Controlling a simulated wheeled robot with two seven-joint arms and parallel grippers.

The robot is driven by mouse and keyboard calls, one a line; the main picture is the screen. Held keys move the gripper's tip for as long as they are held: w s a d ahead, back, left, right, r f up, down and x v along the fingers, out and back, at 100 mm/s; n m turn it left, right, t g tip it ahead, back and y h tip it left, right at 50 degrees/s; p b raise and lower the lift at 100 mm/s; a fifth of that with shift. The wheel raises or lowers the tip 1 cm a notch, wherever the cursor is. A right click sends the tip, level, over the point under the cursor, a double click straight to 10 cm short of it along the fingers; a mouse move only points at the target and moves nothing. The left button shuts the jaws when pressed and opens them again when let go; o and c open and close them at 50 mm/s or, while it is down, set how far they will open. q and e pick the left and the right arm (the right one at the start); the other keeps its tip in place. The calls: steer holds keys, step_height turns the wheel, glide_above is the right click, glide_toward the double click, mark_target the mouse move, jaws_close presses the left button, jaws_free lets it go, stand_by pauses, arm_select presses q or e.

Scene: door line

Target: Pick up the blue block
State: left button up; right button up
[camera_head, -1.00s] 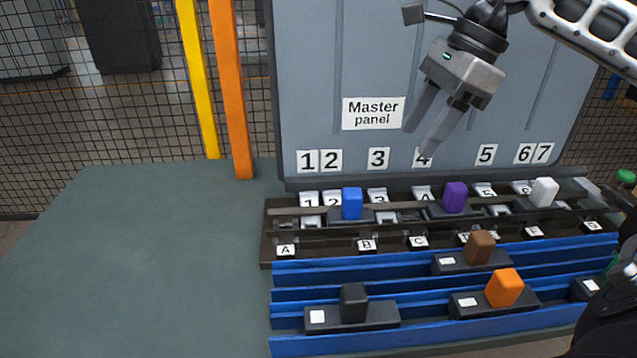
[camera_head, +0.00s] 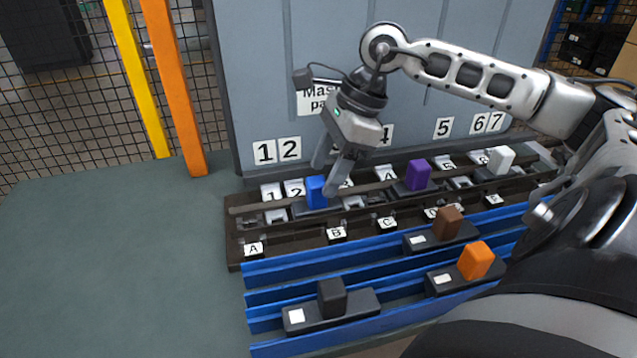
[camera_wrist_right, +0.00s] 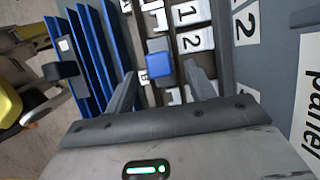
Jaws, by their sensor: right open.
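The blue block (camera_head: 316,191) stands upright on a dark carrier in the numbered rail rack, beside the label 2. My right gripper (camera_head: 327,180) is open and empty, with its fingers pointing down just above and around the block's right side in the head view. In the right wrist view the blue block (camera_wrist_right: 159,65) lies ahead of the fingers, between their lines, with the right gripper (camera_wrist_right: 163,85) showing a wide gap. I cannot tell whether a finger touches the block. My left gripper does not show.
A purple block (camera_head: 418,175) and a white block (camera_head: 500,160) stand further right on the rack (camera_head: 237,235). Brown (camera_head: 447,222), orange (camera_head: 476,260) and black (camera_head: 332,298) blocks sit on the blue rails (camera_head: 300,348). The green table (camera_head: 110,270) is clear at left. A grey panel (camera_head: 260,80) rises behind.

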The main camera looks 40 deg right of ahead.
mark_target(321, 180)
steer(key=x, duration=0.4)
jaws_close()
steer(key=shift+r, duration=0.1)
